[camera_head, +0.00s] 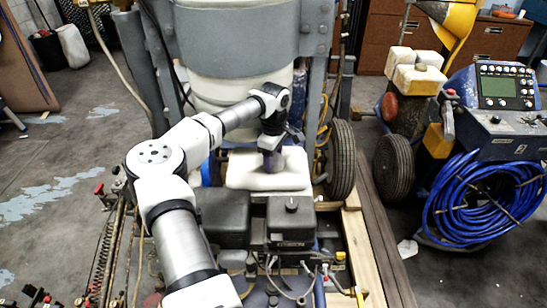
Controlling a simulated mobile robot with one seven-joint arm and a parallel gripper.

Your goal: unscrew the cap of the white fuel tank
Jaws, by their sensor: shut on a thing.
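The white fuel tank (239,174) lies low in the middle of the machine, in front of a large pale drum. My arm reaches in from the bottom of the head view. My gripper (272,165) points down onto the top of the tank, right of its middle. It is shut on the cap, which my fingers almost wholly hide. How far the cap is turned cannot be seen.
A black engine housing (291,220) stands just in front of the tank. A black tyre (340,160) is close on the right. The large drum (236,85) in a grey frame rises behind. A coiled blue hose (482,200) and a control panel (506,86) stand farther right.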

